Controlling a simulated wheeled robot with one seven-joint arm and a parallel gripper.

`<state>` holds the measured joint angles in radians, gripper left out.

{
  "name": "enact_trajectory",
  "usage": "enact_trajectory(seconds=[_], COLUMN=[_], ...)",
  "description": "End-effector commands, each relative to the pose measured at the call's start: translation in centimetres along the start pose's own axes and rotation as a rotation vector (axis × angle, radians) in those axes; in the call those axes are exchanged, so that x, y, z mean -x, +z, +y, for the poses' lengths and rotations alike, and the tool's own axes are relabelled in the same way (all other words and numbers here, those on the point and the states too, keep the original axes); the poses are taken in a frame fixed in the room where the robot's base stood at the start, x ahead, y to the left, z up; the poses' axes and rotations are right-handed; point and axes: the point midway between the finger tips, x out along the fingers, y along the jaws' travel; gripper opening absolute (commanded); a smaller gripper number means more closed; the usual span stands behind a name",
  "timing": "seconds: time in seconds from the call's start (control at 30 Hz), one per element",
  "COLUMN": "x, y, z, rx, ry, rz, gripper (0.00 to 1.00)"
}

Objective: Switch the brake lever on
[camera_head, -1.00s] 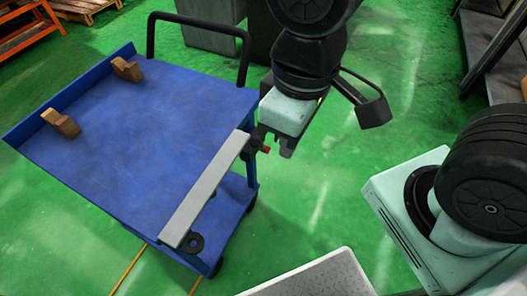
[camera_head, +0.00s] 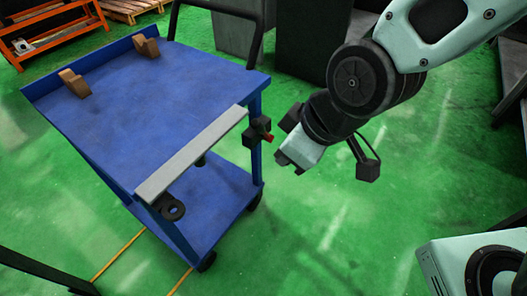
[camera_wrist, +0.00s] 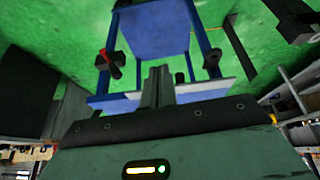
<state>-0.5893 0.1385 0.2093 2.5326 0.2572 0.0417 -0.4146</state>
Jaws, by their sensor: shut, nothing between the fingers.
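The brake lever, a black knob-like fitting with a red part (camera_head: 267,136), is on the near right corner post of the blue cart (camera_head: 150,100). In the wrist view the red lever (camera_wrist: 107,56) shows left of the fingers. My gripper (camera_head: 284,162) is just right of and slightly below the lever in the head view, tilted towards the cart. A small gap shows between them in the picture; the true distance is hard to tell. In the wrist view the fingers (camera_wrist: 158,86) are together and empty.
A grey bar (camera_head: 192,155) runs along the cart's near edge. Two brown blocks (camera_head: 75,84) sit at the far left edge of its top. A black handle (camera_head: 213,8) rises at the back.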

Motion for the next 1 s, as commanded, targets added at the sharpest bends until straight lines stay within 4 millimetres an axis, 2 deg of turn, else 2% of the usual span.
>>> enact_trajectory(seconds=[0.03,0.2,0.5,0.7,0.8,1.0], x=[-2.9,-9.6,-19.3,-23.9,-25.5,-27.5], y=[0.3,-0.6,-0.8,-0.2,0.2,0.9], z=[0.2,1.8,5.4,7.3,7.8,7.5], rx=[0.029,0.17,0.481,0.734,0.872,1.137], ry=[0.016,0.133,0.474,0.766,0.93,1.257], rz=[0.028,0.159,0.313,0.354,0.358,0.345], gripper=[0.0,0.0,0.0,0.0,0.0,0.0])
